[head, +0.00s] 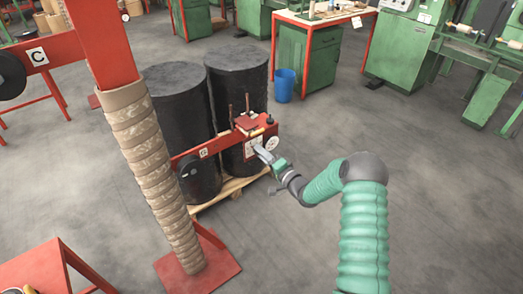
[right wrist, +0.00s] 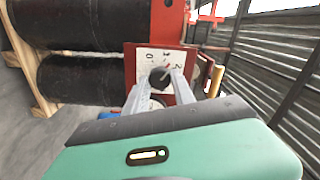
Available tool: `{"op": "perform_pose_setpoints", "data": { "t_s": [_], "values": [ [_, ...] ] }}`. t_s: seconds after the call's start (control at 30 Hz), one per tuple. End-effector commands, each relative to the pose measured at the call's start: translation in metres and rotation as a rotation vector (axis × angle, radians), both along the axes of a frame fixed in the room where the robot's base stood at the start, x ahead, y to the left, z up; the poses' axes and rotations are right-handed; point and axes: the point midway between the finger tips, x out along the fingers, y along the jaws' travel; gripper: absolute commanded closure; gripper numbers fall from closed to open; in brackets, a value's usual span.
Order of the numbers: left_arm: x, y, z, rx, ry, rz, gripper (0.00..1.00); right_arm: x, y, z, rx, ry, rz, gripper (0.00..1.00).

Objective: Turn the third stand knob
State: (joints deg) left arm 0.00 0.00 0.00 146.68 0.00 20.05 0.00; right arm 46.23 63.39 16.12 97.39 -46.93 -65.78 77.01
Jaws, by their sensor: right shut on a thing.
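The stand is a red post wrapped in tan banding (head: 160,170), with a red arm (head: 225,140) reaching right. At the arm's end is a white dial plate (head: 252,146). In the right wrist view the dial plate (right wrist: 146,60) shows the marks 0, 1 and 2 around a round dark knob (right wrist: 160,77) with a red pointer line. My right gripper (head: 264,153) is at this plate. In the right wrist view its two grey fingers (right wrist: 160,86) are closed on the knob's sides and hide its lower part. My left gripper is out of view.
Two black drums (head: 238,85) stand on a wooden pallet (head: 232,187) behind the stand's arm. A red base plate (head: 200,268) lies under the post. A blue bin (head: 285,86) and green machines (head: 400,50) are farther back. The floor to the right is clear.

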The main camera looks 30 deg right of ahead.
Motion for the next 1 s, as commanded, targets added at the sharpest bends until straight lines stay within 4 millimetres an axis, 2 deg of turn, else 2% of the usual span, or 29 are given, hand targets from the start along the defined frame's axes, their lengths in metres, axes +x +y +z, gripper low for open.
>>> {"op": "perform_pose_setpoints", "data": {
  "t_s": [0.03, 0.5, 1.0],
  "values": [
    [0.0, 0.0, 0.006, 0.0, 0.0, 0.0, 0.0, 0.0, -0.006, 0.005, 0.04, -0.003, -0.012, 1.0],
    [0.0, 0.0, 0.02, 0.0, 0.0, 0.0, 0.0, 0.0, -0.006, 0.002, 0.38, 0.024, -0.012, 1.0],
    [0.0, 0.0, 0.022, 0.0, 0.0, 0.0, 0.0, 0.0, -0.006, -0.001, 0.474, 0.034, -0.012, 1.0]
  ]
}}
